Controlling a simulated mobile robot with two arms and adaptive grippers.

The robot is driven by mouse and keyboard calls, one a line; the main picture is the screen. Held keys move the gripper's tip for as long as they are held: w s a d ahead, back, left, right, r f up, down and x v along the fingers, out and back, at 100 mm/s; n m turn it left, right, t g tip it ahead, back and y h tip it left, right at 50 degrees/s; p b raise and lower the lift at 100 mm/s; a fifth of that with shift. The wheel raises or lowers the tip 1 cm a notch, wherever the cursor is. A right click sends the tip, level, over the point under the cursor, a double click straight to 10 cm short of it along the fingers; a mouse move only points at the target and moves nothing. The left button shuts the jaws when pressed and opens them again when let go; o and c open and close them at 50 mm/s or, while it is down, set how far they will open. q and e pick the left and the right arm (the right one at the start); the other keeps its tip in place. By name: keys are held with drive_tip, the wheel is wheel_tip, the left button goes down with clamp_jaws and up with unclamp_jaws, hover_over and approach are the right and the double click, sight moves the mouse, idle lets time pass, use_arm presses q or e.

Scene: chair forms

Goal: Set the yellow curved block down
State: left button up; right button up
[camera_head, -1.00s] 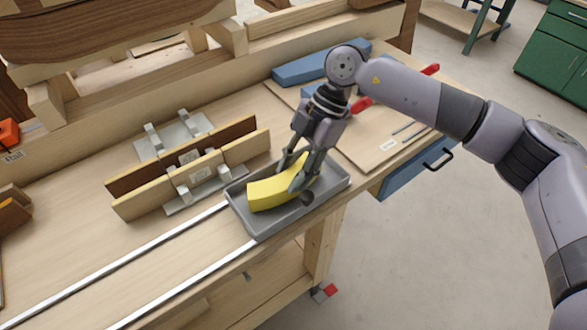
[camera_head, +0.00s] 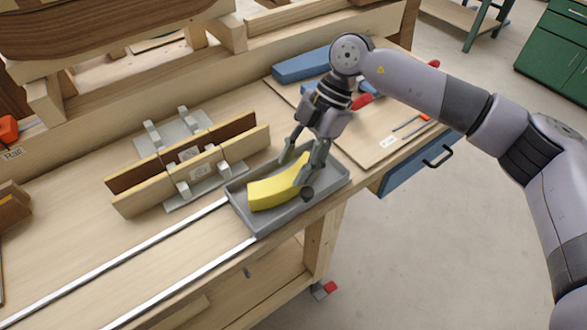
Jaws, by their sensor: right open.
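The yellow curved block (camera_head: 272,190) lies in the grey tray (camera_head: 258,226) near the workbench's front edge. My right gripper (camera_head: 293,172) is open over the block's right end, with one finger on the far side and the other on the near side. The near finger hides part of the block's right end, and I cannot tell whether it touches the block. A small dark round thing (camera_head: 307,194) sits in the tray beside the near fingertip. My left gripper is not in view.
A fixture holding upright wooden strips (camera_head: 188,170) stands left of the tray. Two metal rails (camera_head: 190,283) run along the bench to the lower left. A wooden board with tools (camera_head: 372,150) and a blue block (camera_head: 300,68) lie behind and right.

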drive_tip(key=b+v, duration=0.1)
drive_tip(key=v, duration=0.9)
drive_tip(key=shift+b, duration=0.4)
drive_tip(key=shift+d, duration=0.1)
